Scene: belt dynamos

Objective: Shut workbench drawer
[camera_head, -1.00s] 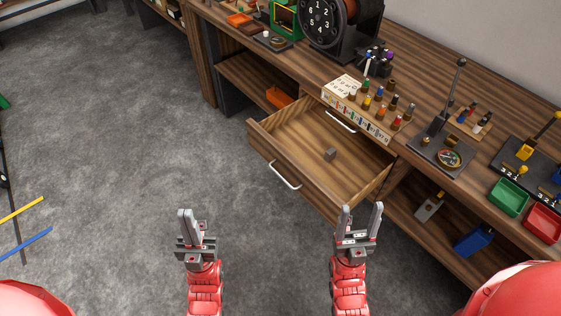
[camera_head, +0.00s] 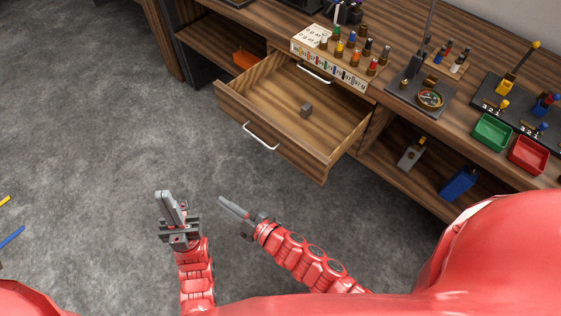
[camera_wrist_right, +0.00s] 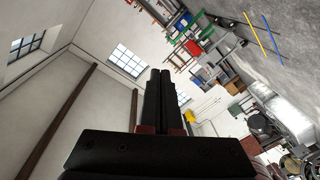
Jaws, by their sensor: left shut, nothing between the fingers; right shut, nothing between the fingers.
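The wooden workbench drawer (camera_head: 240,114) is pulled well out from under the bench top in the head view. Its front carries a pale metal handle (camera_head: 261,137), and a small grey block (camera_head: 306,110) lies inside. My left gripper (camera_head: 170,206) is shut and empty, over the floor in front of and to the left of the drawer. My right gripper (camera_head: 232,207) is shut and empty, pointing left, below the drawer front in the picture and apart from it. The right wrist view shows its closed fingers (camera_wrist_right: 160,100) and no drawer.
The workbench (camera_head: 400,120) holds a box with colored pegs (camera_head: 330,60), a lever device (camera_head: 420,92), a green tray (camera_head: 492,133) and a red tray (camera_head: 528,155). An orange bin (camera_head: 244,60) sits on the shelf left of the drawer.

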